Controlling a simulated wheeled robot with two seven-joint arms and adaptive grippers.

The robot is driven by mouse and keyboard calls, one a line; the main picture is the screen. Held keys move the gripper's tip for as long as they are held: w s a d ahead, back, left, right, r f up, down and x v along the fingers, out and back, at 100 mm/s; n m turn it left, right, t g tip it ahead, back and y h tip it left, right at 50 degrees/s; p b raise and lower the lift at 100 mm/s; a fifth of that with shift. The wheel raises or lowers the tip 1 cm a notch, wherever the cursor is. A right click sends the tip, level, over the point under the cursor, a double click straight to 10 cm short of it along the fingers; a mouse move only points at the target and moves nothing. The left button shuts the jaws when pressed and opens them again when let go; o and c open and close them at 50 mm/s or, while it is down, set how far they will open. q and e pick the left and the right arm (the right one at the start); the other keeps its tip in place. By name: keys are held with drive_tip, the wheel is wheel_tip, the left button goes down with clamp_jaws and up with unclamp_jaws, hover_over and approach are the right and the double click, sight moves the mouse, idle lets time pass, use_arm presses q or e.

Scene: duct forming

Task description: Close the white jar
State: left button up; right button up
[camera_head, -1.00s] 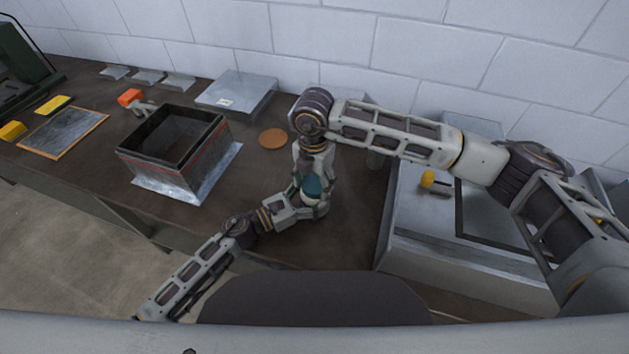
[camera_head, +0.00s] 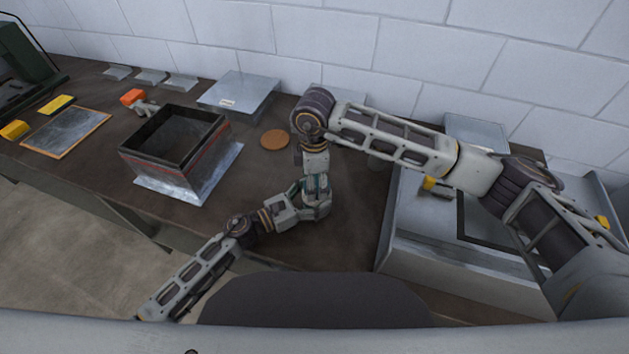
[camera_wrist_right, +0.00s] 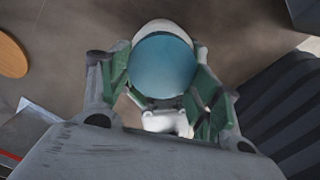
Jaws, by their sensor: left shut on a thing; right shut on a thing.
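The white jar (camera_wrist_right: 152,27) shows in the right wrist view as a pale rounded rim behind a round blue-teal lid (camera_wrist_right: 163,66). The lid covers the jar's top in this view; I cannot tell if it is seated. My right gripper (camera_wrist_right: 160,80) has its green-padded fingers on either side of the lid and is shut on it. In the head view my right gripper (camera_head: 317,184) points down from above. My left gripper (camera_head: 308,204) comes in from the left below it, shut at the jar, which is mostly hidden there by the grippers.
An open dark-rimmed metal box (camera_head: 180,150) stands left on the brown table (camera_head: 265,185). A round orange-brown disc (camera_head: 275,139) lies behind the grippers. A flat grey box (camera_head: 238,92) is near the wall. A grey metal unit (camera_head: 425,255) stands at the right.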

drive_tip(key=m, duration=0.4)
drive_tip(key=shift+w, duration=0.2)
drive_tip(key=o, duration=0.6)
drive_tip(key=shift+o, duration=0.2)
drive_tip(key=shift+r, duration=0.1)
drive_tip(key=shift+r, duration=2.15)
drive_tip(key=shift+r, duration=0.1)
drive_tip(key=shift+c, duration=0.3)
